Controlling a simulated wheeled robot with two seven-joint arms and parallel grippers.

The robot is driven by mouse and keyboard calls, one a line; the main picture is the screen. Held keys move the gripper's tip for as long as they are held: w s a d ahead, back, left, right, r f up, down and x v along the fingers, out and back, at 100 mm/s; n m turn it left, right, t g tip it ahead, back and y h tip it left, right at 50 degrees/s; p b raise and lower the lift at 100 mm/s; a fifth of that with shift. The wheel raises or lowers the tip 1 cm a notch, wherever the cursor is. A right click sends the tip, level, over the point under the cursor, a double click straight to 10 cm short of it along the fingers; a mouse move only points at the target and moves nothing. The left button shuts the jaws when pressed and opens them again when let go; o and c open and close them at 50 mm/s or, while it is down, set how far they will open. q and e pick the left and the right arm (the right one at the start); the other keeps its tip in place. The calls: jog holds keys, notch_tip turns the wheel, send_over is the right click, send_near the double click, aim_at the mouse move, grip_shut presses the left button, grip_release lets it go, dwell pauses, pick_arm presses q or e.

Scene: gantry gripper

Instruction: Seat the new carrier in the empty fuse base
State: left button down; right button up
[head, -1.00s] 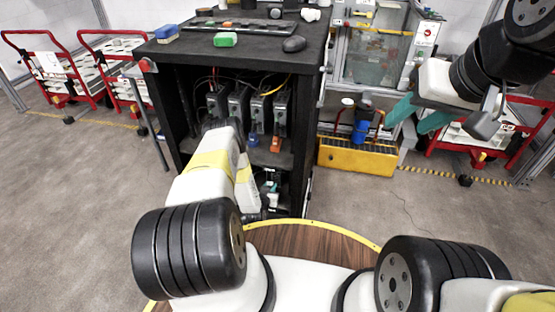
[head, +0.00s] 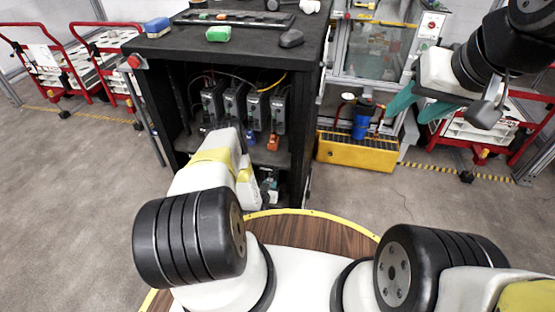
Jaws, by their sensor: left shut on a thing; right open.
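Several dark fuse units (head: 255,110) stand in a row on the middle shelf inside the black cabinet (head: 306,110). Which base is empty cannot be made out at this size. My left arm reaches up to the cabinet front and its wrist bends down there. No carrier can be clearly identified. My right gripper (head: 405,98) is open and empty, its teal fingers raised at the right, clear of the cabinet.
An orange item (head: 273,142) and a blue item (head: 250,136) are at the shelf front below the units. A green block (head: 218,34) and a dark mouse-shaped item (head: 291,38) lie on the cabinet top. A yellow box (head: 357,153) stands right of the cabinet.

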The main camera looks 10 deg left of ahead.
pick_arm(q)
jog(key=shift+f, duration=1.95)
jog(key=shift+f, duration=1.15)
jog(key=c, duration=1.1)
grip_release()
jog(key=shift+s, duration=0.15)
jog(key=shift+v, duration=3.75)
